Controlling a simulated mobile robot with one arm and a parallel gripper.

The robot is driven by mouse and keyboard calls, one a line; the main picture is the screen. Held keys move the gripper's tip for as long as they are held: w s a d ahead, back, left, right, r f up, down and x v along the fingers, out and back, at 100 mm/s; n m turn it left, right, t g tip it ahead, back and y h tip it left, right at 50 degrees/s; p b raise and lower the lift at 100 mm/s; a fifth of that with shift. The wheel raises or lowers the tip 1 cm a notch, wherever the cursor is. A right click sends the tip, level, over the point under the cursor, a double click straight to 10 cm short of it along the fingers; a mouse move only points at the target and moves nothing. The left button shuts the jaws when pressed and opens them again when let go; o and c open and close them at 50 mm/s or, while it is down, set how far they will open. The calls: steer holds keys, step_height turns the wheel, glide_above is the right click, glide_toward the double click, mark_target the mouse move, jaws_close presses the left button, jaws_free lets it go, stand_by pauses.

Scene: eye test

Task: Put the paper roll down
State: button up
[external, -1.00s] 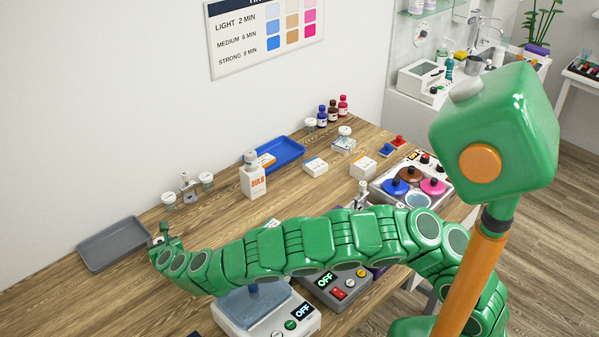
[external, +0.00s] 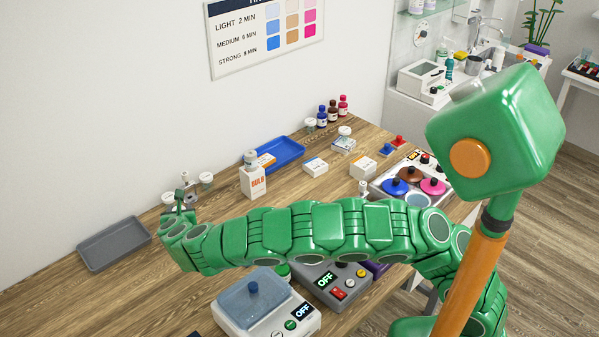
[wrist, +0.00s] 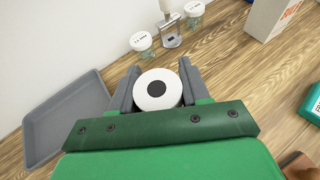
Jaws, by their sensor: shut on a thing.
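The paper roll (wrist: 143,99) is white with a dark round core and shows end-on in the wrist view. My gripper (wrist: 158,90) is shut on it, with one grey finger on each side. Whether the roll touches the table cannot be told. In the external view my gripper (external: 176,212) is over the wooden table (external: 125,290), right of the grey tray, and the roll is hidden or too small to make out.
The grey tray (external: 113,243) lies to the left. Small jars (external: 206,179) and a metal stand (wrist: 171,37) are just beyond my gripper. A scale-like device (external: 268,318) is nearer the front.

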steer(key=w+d+f+m+h, duration=0.1)
steer(key=w+d+m+h, duration=0.2)
steer(key=d+m+h, duration=0.5)
steer(key=shift+s+d+f+n+t+y, duration=0.1)
steer(key=shift+d+f+n+y, duration=0.35)
steer(key=shift+f, duration=0.9)
steer(key=shift+s+d+f+n+t+y, duration=0.1)
steer(key=shift+d+f+n+y, duration=0.15)
steer(key=shift+f+n, duration=0.8)
steer(key=shift+s+d+f+n+t+y, duration=0.1)
steer(key=shift+d+f+n+y, duration=0.2)
steer(key=shift+f, duration=1.4)
steer(key=shift+w+f, duration=0.1)
steer(key=o, duration=1)
steer(key=shift+o, duration=0.2)
steer(key=v, duration=1.2)
steer(key=shift+d+r, duration=0.15)
steer(key=shift+r, duration=0.05)
